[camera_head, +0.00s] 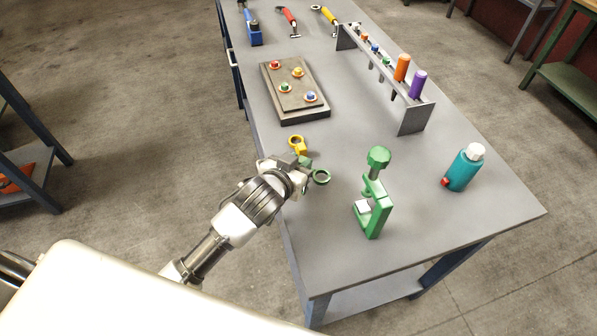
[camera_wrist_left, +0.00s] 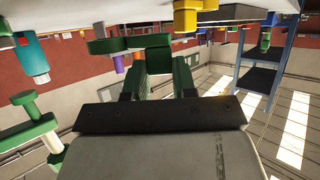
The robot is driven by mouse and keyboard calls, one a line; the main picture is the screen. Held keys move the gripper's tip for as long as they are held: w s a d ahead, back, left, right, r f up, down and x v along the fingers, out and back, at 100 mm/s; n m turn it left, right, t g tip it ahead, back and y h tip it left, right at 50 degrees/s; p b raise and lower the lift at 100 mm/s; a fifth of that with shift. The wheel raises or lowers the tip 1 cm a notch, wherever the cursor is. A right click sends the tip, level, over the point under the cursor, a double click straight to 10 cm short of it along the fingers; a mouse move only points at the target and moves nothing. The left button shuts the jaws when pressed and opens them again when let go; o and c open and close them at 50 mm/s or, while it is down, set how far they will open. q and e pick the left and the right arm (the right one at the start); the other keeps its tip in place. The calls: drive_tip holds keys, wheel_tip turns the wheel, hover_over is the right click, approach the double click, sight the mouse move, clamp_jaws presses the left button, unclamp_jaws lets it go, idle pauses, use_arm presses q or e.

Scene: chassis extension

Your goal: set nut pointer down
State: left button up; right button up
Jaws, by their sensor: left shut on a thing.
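In the left wrist view the nut pointer (camera_wrist_left: 128,44) lies across the tips of my left gripper (camera_wrist_left: 158,66), close to the tabletop, which is at the top of that picture. I cannot tell if it touches the table. The gripper is at the left edge of the grey workbench (camera_head: 330,240). A yellow tool (camera_head: 297,145) lies just beyond it. My right gripper is not in view.
A green press-like device (camera_head: 374,200) stands to the right of the gripper, and a teal bottle (camera_head: 463,170) farther right. A dark board with coloured pegs (camera_head: 294,90) lies beyond. A grey rack (camera_head: 412,118) holds orange and purple handles. The bench front is clear.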

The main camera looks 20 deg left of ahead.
use_arm(q)
drive_tip(key=shift+f, duration=1.6)
drive_tip(key=shift+f, duration=0.15)
drive_tip(key=o, duration=0.9)
drive_tip(key=v, duration=1.2)
drive_tip(key=shift+r+b, duration=0.25)
drive_tip(key=shift+b, duration=0.05)
